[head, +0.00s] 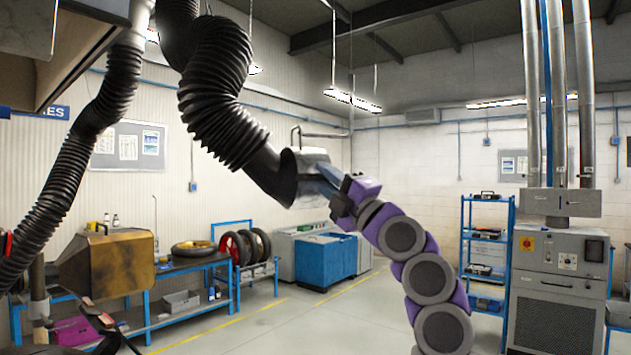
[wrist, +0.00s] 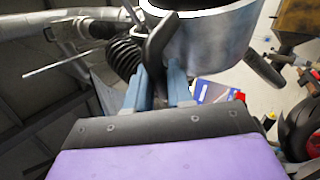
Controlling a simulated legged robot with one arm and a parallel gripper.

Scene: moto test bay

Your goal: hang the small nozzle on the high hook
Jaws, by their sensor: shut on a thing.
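A silvery metal nozzle (head: 307,190) ends the thick black ribbed hose (head: 215,85) in the middle of the head view. In the wrist view the nozzle (wrist: 212,45) fills the top centre, with its round mouth at the upper edge. My gripper (head: 324,174) is at the nozzle's right side. In the wrist view its blue-grey fingers (wrist: 160,88) are shut on a dark curved handle (wrist: 157,45) beside the nozzle wall. The nozzle is held in the air, tilted. I cannot make out the high hook for certain, nor judge the nozzle's size against another.
A second ribbed hose (head: 80,150) hangs at the left. A blue bin (head: 325,262) is behind the nozzle. A blue shelf (head: 487,250) and grey cabinet (head: 558,290) stand right. The middle floor is clear.

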